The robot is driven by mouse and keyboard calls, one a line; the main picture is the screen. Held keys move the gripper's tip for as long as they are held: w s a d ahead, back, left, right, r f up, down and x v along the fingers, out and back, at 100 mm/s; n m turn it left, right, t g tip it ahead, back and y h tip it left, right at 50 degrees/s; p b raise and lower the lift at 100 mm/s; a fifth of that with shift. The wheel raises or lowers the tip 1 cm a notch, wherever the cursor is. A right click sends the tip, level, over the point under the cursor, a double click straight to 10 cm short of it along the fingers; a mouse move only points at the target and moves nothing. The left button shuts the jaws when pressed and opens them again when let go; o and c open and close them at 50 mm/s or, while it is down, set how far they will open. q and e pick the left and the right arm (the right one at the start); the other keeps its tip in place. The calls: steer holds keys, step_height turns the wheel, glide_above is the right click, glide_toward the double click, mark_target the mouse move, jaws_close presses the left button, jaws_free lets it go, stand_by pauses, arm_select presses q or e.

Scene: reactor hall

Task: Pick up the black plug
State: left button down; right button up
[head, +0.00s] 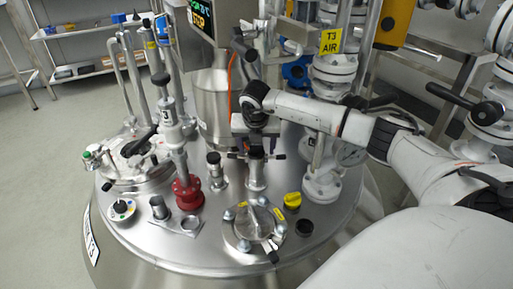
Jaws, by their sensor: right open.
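The right gripper (256,154) comes in from the right and points down over the middle of the steel vessel lid. Its jaws are open, with dark fingertips on either side of a short steel port (256,176). A dark top on this port shows between the fingers, partly hidden; I cannot tell whether they touch it. Another short port with a black top (213,158) stands just left of it. A low black round cap (304,228) sits at the lid's front right, beside a yellow plug (293,200). I cannot tell for certain which is the black plug. My left gripper is out of view.
On the lid (140,238), a red-based valve (187,193) stands left and a clamped round hatch (252,228) in front. A tall steel cylinder (212,105) and white flanged pipes (333,70) crowd the back. Shelves (90,70) stand at the back left.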

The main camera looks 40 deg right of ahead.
steer(key=c, duration=1.1)
